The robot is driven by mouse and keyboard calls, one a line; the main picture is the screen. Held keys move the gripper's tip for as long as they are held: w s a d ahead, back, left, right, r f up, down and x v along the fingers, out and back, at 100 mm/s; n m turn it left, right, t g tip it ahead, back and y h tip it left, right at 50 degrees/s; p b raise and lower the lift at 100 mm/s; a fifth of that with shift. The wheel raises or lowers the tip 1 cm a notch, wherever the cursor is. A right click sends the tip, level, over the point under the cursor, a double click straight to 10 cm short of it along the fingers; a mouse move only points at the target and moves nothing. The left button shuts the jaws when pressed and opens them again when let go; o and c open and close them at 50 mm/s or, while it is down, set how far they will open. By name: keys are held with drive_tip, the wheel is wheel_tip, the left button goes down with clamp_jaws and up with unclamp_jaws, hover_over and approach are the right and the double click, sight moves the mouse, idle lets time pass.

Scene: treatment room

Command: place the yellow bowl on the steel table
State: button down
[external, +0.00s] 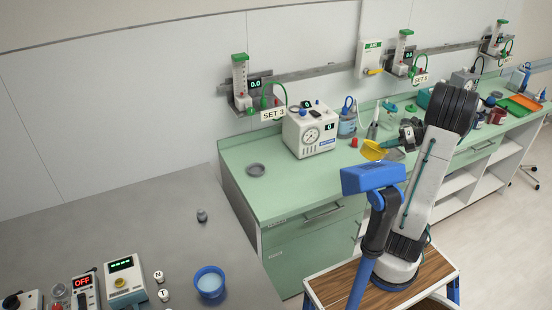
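The yellow bowl (374,151) shows above the green counter in the middle of the external view, tilted, with its rim at my gripper's fingertips. My gripper (390,145) points left and appears shut on the bowl's right edge; the fingers are small and partly hidden. The bowl appears raised off the counter. The steel table (130,215) is the grey surface at the lower left, well to the left of the bowl.
On the steel table stand a blue cup (209,282), a small grey weight (202,215) and several devices (125,280) along the front. Its middle and back are clear. A white gauge box (310,130) and a grey dish (256,169) stand on the green counter (290,187).

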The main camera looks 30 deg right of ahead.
drive_tip(key=w+a+n+g+y, duration=0.1)
drive_tip(key=w+a+n+g, duration=0.15)
drive_tip(key=w+a, duration=0.6)
drive_tip(key=w+a+n+g, duration=0.25)
drive_tip(key=w+a, duration=0.35)
drive_tip(key=w, duration=0.6)
drive_tip(key=w+a+n+g, duration=0.25)
drive_tip(key=w+a, duration=0.25)
drive_tip(key=a, duration=1.3)
drive_tip(key=w+a+n+g, duration=0.1)
drive_tip(key=w+a+n, duration=0.3)
drive_tip(key=a, duration=1.3)
drive_tip(key=s+a+n+g, duration=0.1)
drive_tip(key=s+a, duration=0.4)
drive_tip(key=a, duration=0.7)
drive_tip(key=s+a+n+h, duration=0.15)
drive_tip(key=s+a, duration=0.35)
drive_tip(key=a, duration=0.7)
drive_tip(key=s+a+n+g, duration=0.15)
drive_tip(key=s+a, duration=0.35)
drive_tip(key=a, duration=0.7)
drive_tip(key=shift+t, duration=0.4)
drive_tip(key=shift+w+d+f, duration=0.15)
drive_tip(key=shift+f, duration=5.15)
drive_tip(key=shift+w+d+f, duration=0.1)
drive_tip(key=shift+f, duration=5.2)
drive_tip(key=shift+f, duration=0.15)
